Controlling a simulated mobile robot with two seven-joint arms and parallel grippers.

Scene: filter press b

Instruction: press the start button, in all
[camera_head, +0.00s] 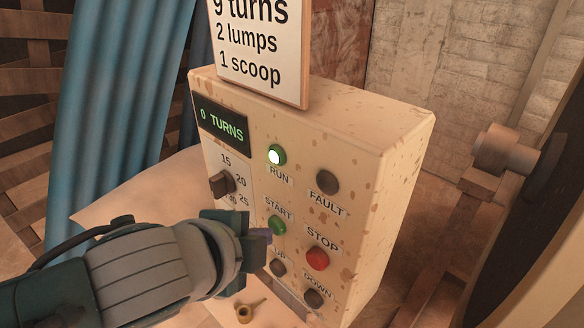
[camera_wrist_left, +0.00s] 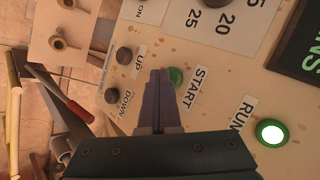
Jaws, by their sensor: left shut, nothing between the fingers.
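The green start button (camera_head: 278,225) sits on the front of the cream control box (camera_head: 385,150), above the START-side UP button and left of the red STOP button (camera_head: 317,258). My left gripper (camera_head: 267,232) is shut and empty, its tips right at the start button's left edge. In the left wrist view the shut fingers (camera_wrist_left: 160,76) partly cover the start button (camera_wrist_left: 177,78). I cannot tell whether they touch it. The RUN lamp (camera_head: 277,155) glows bright, and the display (camera_head: 222,124) reads 0 TURNS. My right gripper is not in view.
The selector knob (camera_head: 222,184), UP button (camera_head: 278,267), DOWN button (camera_head: 313,298) and dark FAULT lamp (camera_head: 327,181) are close by on the panel. A sign (camera_head: 262,45) reading 9 turns, 2 lumps, 1 scoop stands on top. A blue curtain (camera_head: 120,90) hangs behind at left.

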